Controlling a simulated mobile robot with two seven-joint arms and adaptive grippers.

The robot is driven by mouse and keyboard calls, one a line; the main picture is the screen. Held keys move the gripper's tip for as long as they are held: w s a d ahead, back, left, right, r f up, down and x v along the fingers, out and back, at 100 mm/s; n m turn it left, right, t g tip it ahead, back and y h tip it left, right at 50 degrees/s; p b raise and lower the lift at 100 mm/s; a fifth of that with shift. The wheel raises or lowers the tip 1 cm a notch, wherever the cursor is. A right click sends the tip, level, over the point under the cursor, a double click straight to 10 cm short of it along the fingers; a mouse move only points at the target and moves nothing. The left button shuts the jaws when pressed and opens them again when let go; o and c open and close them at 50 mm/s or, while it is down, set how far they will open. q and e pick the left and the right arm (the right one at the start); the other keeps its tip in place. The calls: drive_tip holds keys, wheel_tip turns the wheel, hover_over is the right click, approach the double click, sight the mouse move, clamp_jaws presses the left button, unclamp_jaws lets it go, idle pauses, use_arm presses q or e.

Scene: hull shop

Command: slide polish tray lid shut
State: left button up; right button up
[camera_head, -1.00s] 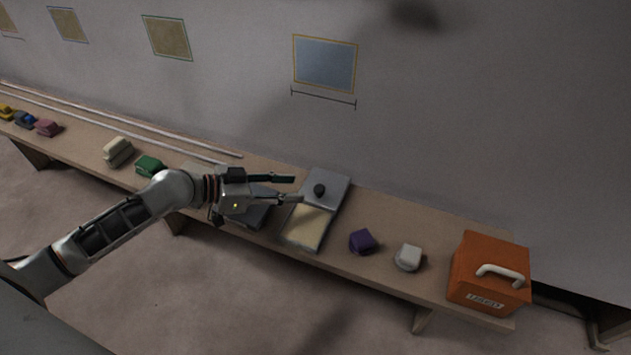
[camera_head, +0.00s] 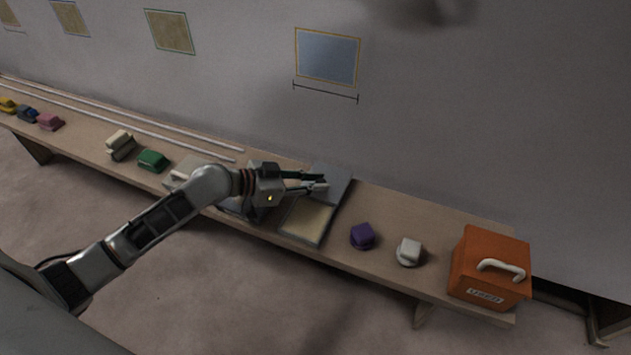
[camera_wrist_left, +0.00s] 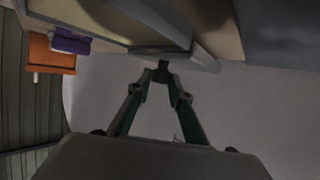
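The polish tray (camera_head: 291,225) lies on the bench. Its near part is uncovered and shows a pale tan inside; it also shows in the wrist view (camera_wrist_left: 112,20). The grey lid (camera_head: 338,186) covers the far part. A dark knob (camera_wrist_left: 161,73) on the lid sits between my left fingertips in the wrist view. My left gripper (camera_head: 322,183) reaches over the lid from the left, its fingers drawn in against the knob's sides. In the head view the fingers mostly hide the knob. My right gripper is not in view.
Right of the tray stand a purple block (camera_head: 362,236), a whitish block (camera_head: 408,251) and an orange box (camera_head: 488,268) with a pale handle. A green block (camera_head: 152,161) and long pale rods (camera_head: 130,122) lie to the left. The wall is behind the bench.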

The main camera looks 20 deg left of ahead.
use_arm(q)
drive_tip(key=shift+s, duration=0.25)
clamp_jaws()
drive_tip(key=s, duration=0.6)
drive_tip(key=shift+s+a+p, duration=0.15)
drive_tip(key=shift+s+p, duration=0.25)
drive_tip(key=s, duration=0.5)
drive_tip(key=shift+f, duration=0.1)
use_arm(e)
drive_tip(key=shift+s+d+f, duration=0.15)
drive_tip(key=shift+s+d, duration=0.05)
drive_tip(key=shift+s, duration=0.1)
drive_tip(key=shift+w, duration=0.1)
use_arm(q)
drive_tip(key=o, duration=1)
unclamp_jaws()
drive_tip(key=shift+s, duration=0.1)
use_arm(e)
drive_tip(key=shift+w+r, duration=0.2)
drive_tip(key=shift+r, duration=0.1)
